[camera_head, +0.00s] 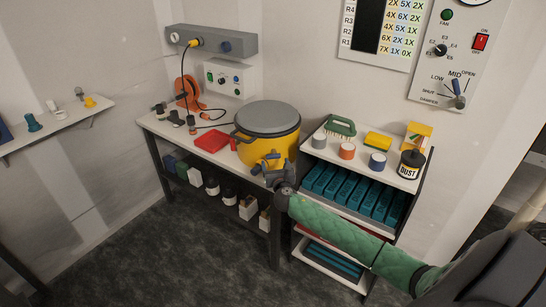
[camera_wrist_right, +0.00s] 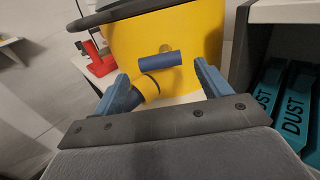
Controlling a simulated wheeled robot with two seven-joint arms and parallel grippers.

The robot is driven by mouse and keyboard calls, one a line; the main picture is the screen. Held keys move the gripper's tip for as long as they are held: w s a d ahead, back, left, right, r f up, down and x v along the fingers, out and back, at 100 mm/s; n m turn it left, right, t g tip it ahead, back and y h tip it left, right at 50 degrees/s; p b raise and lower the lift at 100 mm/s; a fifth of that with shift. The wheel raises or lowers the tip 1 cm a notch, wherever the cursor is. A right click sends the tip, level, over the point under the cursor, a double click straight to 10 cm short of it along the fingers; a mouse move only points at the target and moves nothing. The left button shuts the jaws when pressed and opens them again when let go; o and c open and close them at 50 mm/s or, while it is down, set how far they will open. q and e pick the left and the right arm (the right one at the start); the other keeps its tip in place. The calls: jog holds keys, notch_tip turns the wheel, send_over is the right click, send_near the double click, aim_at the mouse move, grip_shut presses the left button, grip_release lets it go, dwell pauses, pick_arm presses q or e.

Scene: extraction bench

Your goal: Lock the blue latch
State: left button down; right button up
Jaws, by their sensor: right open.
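The yellow pot (camera_head: 258,151) with a grey lid stands at the right end of the bench. In the right wrist view, a blue bar (camera_wrist_right: 157,59), which looks like the latch handle, is on the front of the pot wall (camera_wrist_right: 190,30). A yellow cylinder with a blue band (camera_wrist_right: 147,88) sits just below it. My right gripper (camera_head: 273,166) is in front of the pot. In the wrist view its blue fingers (camera_wrist_right: 161,78) are open and empty, with the bar between and beyond them. I cannot tell whether the latch is locked. My left gripper is not in view.
A red part (camera_wrist_right: 97,56) is left of the pot's front. A red tray (camera_head: 213,141) lies on the bench (camera_head: 185,137). The shelf unit (camera_head: 395,178) with teal boxes stands close on the right. A control panel (camera_head: 452,60) hangs on the wall.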

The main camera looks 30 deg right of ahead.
aim_at(274, 158)
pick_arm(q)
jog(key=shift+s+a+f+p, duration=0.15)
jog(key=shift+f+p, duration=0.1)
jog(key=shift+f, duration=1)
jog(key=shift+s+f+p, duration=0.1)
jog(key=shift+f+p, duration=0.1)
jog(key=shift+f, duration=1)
pick_arm(e)
jog(key=shift+x, duration=2.85)
jog(key=c, duration=1)
